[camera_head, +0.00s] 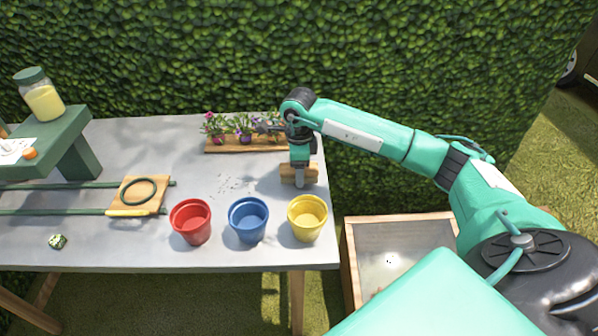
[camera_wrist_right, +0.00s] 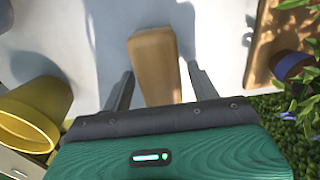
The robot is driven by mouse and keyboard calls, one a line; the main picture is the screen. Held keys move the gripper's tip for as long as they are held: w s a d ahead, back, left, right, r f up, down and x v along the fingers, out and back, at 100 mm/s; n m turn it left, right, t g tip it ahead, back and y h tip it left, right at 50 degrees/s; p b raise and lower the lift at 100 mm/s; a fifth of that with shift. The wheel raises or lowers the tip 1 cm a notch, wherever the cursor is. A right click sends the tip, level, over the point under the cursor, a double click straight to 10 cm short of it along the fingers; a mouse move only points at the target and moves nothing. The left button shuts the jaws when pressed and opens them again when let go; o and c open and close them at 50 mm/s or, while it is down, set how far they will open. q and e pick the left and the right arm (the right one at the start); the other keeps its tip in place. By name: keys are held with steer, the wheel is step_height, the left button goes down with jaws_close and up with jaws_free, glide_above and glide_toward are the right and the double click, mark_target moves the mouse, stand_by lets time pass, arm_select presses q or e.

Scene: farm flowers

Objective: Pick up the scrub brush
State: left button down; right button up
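The scrub brush (camera_head: 287,170) is a tan wooden block on the grey table near its right end, behind the yellow pot. My right gripper (camera_head: 299,182) reaches down over it, hiding its middle in the head view. In the right wrist view the brush (camera_wrist_right: 156,65) lies lengthwise between the two spread fingers of my right gripper (camera_wrist_right: 158,88). A gap shows on both sides, so the gripper is open around it and not clamped. The brush's underside is hidden. My left gripper is not in view.
Red (camera_head: 191,221), blue (camera_head: 249,219) and yellow (camera_head: 307,218) pots stand along the table's front. A wooden planter (camera_head: 228,145) with flowers is just behind the brush. A wooden board with a dark ring (camera_head: 138,196) lies left. A hedge (camera_head: 200,60) rises behind the table.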

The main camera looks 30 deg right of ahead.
steer(key=c, duration=0.9)
steer(key=shift+r, duration=0.1)
